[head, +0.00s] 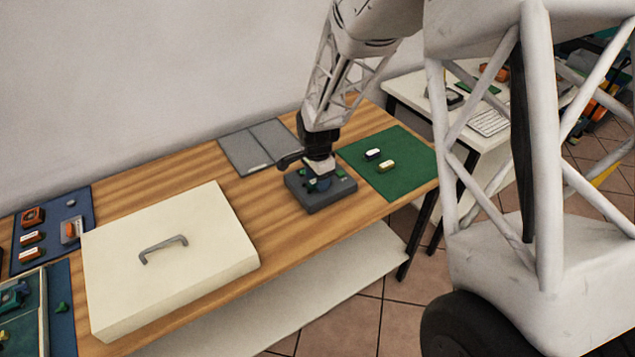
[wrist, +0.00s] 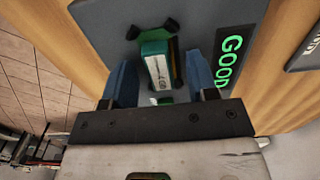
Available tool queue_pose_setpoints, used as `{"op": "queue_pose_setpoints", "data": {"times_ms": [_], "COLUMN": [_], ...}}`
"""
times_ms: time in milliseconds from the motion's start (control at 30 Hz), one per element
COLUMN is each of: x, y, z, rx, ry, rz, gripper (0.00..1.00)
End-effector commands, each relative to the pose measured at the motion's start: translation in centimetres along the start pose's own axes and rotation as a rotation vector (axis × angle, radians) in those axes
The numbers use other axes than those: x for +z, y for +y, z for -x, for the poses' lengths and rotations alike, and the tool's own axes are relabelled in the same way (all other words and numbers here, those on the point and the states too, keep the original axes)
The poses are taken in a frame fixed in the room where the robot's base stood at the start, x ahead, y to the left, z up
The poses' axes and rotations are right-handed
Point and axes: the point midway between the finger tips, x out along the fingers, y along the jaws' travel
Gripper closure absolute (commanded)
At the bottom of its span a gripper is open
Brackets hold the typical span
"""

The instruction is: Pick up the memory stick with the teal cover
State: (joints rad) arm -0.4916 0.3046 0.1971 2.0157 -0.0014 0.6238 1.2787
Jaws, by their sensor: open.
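The memory stick with the teal cover (wrist: 155,62) shows in the wrist view, with a pale printed label and dark clips around it. It sits on a grey device (wrist: 100,14) with a green GOOD display (wrist: 230,60). My gripper (wrist: 160,72) is open, its two blue fingers on either side of the stick with gaps showing. In the head view my gripper (head: 319,180) is down over the grey device (head: 322,203) and hides most of the stick.
A green mat (head: 410,175) to the right holds a white stick (head: 372,154) and a yellow stick (head: 386,166). Grey panels (head: 258,148) lie behind. A cream box with a handle (head: 165,245) stands left. Bare wood separates box and device.

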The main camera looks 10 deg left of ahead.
Motion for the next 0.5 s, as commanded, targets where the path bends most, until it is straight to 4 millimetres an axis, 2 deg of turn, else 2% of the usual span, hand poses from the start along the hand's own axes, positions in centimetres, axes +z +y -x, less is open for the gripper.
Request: {"op": "queue_pose_setpoints", "data": {"times_ms": [67, 400, 500], "x": [0.00, 0.00, 0.00], "y": [0.00, 0.00, 0.00], "z": [0.00, 0.01, 0.01], "rx": [0.000, 0.000, 0.000], "ry": [0.000, 0.000, 0.000], "rz": [0.000, 0.000, 0.000], "gripper": [0.48, 1.00, 1.00]}}
